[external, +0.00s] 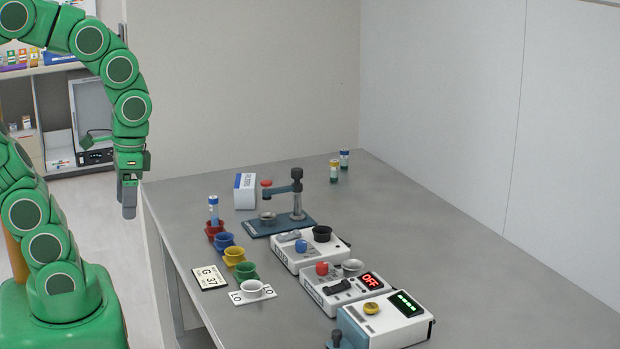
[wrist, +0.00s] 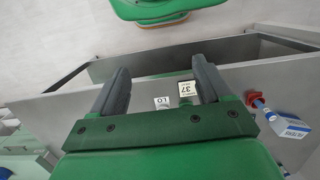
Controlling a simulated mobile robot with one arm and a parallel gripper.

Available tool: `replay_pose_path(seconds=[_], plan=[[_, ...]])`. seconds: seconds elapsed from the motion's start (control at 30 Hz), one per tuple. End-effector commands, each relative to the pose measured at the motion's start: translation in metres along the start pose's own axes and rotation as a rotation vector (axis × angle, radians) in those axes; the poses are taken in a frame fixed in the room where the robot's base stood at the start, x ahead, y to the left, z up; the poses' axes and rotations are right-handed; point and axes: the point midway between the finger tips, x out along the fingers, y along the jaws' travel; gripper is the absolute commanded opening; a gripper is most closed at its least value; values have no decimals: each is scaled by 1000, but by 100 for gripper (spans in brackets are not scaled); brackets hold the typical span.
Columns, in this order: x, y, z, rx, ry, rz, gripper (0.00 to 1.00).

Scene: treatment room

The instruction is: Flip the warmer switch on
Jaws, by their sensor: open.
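Three white devices stand in a row on the grey table; no readable label tells me which is the warmer. The middle device (external: 318,288) has a red knob (external: 322,268), a dark rocker switch (external: 338,286), a metal cup and a red display (external: 370,280) reading OFF. The rear device (external: 285,259) has a blue knob and a black cup. The front device (external: 385,332) has a yellow knob and a lit green display. My gripper (external: 129,200) hangs left of the table, fingers down, open and empty, apart from all devices. Its open fingers also show in the wrist view (wrist: 162,78).
Red, blue, yellow and green cups (external: 224,242) line the table's left side, with a white cup (external: 252,288) in front. The right side is clear.

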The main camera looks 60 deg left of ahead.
Motion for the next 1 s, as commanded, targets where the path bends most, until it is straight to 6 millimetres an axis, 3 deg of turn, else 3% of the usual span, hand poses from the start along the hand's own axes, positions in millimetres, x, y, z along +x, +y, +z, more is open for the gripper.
replay_pose_path(seconds=[0.03,0.17,0.5,1.0], plan=[[0,0,-4,-1,3,-1,69],[-4,2,-23,-6,23,-5,49],[-15,15,-102,-24,122,-18,0],[-21,51,-218,-34,268,-29,0]])
